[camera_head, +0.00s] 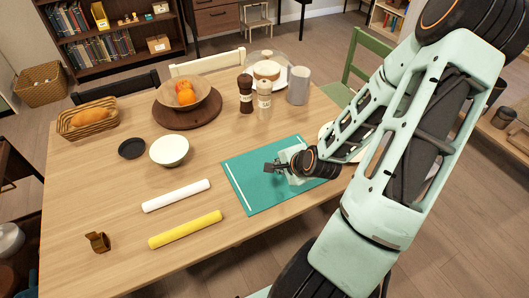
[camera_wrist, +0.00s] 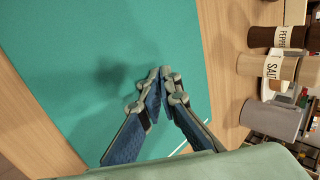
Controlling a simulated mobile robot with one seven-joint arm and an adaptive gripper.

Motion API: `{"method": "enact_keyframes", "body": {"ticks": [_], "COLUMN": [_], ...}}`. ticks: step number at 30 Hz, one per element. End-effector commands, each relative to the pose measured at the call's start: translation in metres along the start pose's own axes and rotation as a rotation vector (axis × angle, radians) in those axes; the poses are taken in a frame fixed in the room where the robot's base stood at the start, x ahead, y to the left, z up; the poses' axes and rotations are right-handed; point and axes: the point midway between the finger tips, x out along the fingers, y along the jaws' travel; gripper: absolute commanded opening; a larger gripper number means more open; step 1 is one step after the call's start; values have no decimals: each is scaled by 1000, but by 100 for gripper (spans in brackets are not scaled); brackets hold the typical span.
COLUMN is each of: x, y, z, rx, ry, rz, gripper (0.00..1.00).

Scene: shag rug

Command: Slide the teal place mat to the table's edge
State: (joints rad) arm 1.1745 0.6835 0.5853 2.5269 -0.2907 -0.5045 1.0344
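The teal place mat (camera_head: 250,185) lies flat on the wooden table, with a white stripe along its left side. A strip of bare wood separates the mat from the table's near edge. My gripper (camera_head: 272,167) is over the middle of the mat, pointing down, and hides part of its right side. In the wrist view the mat (camera_wrist: 70,60) fills much of the picture. There, my gripper's fingertips (camera_wrist: 160,76) are together with nothing seen between them. A soft shadow falls on the mat; I cannot tell whether the tips touch it.
A pepper mill (camera_head: 245,92), salt mill (camera_head: 264,95) and grey cylinder (camera_head: 298,86) stand behind the mat. A yellow roll (camera_head: 185,230), a white roll (camera_head: 176,195) and a white bowl (camera_head: 169,150) lie to its left. A green chair (camera_head: 366,62) stands beyond the table.

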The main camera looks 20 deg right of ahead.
Motion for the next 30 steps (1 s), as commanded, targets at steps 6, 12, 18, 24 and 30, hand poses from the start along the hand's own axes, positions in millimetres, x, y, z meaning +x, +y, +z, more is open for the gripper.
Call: {"method": "enact_keyframes", "body": {"ticks": [6, 12, 18, 24, 30], "x": [-10, -13, -12, -14, -15], "y": [13, 18, 18, 18, 20], "z": [2, 2, 1, 1, 0], "rx": [7, 5, 5, 7, 6], "ry": [-5, -3, -3, -4, -2], "rz": [12, 10, 9, 10, 7], "gripper": [0, 0, 0, 0, 0]}}
